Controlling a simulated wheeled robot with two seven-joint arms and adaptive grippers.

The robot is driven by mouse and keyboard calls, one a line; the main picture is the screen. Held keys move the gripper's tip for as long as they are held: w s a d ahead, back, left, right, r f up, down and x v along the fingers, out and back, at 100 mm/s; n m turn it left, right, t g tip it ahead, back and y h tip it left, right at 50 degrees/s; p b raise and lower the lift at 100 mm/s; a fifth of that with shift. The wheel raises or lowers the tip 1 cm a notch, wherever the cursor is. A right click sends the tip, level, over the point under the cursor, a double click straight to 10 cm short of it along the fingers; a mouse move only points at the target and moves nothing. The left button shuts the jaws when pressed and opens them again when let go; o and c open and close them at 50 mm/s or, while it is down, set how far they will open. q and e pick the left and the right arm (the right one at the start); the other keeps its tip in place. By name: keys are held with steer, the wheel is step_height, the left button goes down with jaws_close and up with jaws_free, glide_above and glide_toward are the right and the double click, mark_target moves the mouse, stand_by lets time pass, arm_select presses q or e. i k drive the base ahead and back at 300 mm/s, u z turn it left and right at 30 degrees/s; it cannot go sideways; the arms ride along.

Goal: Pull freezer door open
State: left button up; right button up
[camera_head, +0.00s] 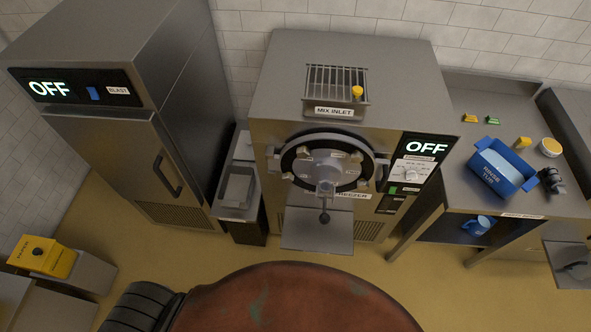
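The freezer is the steel machine (345,75) in the middle, with a partly hidden label ending in "FREEZER" (352,196) on its front. Its round door (326,168) has a dark ring with several pale knobs around it and looks shut against the machine. A spout with a dark lever (324,216) hangs from the door's middle. A dark latch or handle (383,172) shows at the door's right edge. The display (427,148) reads OFF. Neither of my grippers is in view.
A tall blast cabinet (110,150), also reading OFF, stands at the left with its door shut. A bench at the right holds a blue rinse tub (500,167). A yellow box (44,257) is at lower left. Floor (160,255) is clear before the cabinet.

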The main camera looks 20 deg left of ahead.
mark_target(329, 163)
steer(key=u, duration=0.1)
steer(key=k, duration=1.1)
steer(key=u, duration=0.95)
steer(key=i, duration=1.25)
steer(key=z, duration=0.8)
